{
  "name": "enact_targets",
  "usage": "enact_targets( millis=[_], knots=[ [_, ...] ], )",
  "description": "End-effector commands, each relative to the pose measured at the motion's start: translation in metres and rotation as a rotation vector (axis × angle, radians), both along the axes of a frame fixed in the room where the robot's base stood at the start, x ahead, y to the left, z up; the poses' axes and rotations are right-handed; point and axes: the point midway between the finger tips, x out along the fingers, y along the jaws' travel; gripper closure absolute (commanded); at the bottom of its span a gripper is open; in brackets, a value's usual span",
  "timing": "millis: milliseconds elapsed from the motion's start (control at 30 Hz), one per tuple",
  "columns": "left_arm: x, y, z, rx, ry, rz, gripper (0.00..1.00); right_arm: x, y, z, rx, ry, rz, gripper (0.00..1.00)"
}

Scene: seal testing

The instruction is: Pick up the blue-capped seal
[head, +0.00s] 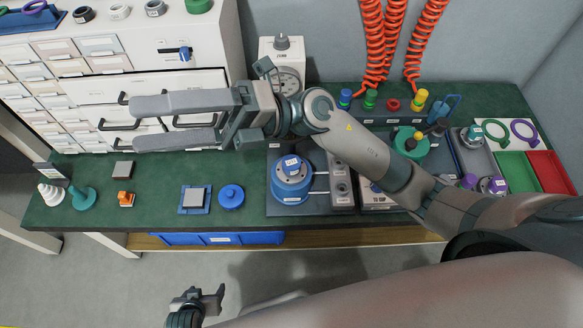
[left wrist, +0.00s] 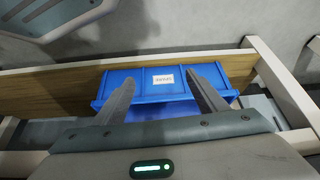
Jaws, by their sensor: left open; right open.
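I cannot tell which of these is the blue-capped seal. My right gripper (head: 150,120) is open and empty, reaching left above the bench in front of the drawers, left of both pieces. My left gripper (head: 205,298) is open and empty, low in front of the bench. In the left wrist view its fingers (left wrist: 162,92) point toward a blue bin (left wrist: 148,86).
A white drawer cabinet (head: 230,25) stands behind. Red coiled hoses (head: 395,45) hang at the back. Green (head: 517,170) and red (head: 550,172) trays lie right.

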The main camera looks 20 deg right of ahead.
Motion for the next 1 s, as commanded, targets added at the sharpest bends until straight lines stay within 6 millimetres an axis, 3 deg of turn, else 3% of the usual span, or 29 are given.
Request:
enact_targets(
  millis=[133, 267, 367, 500, 633, 800, 1000],
  knots=[
    [-0.003, -0.003, -0.025, -0.007, -0.019, -0.004, 0.34, -0.018, 0.010, -0.051, -0.290, -0.204, 0.134, 0.27],
    [-0.007, -0.006, -0.044, -0.014, -0.036, -0.008, 0.34, -0.016, -0.003, -0.105, -0.574, -0.352, 0.225, 0.27],
    [-0.010, -0.008, -0.058, -0.020, -0.051, -0.012, 0.34, -0.002, -0.027, -0.143, -0.808, -0.447, 0.273, 0.27],
    [-0.018, -0.010, -0.077, -0.027, -0.070, -0.016, 0.34, 0.033, -0.080, -0.182, -1.156, -0.540, 0.307, 0.27],
    [-0.023, -0.012, -0.091, -0.034, -0.087, -0.020, 0.34, 0.069, -0.138, -0.197, -1.458, -0.582, 0.304, 0.27],
    [-0.030, -0.013, -0.103, -0.039, -0.103, -0.022, 0.34, 0.101, -0.195, -0.193, -1.730, -0.586, 0.276, 0.27],
    [-0.032, -0.014, -0.107, -0.042, -0.110, -0.024, 0.34, 0.111, -0.218, -0.189, -1.834, -0.578, 0.260, 0.27]
  ],
)
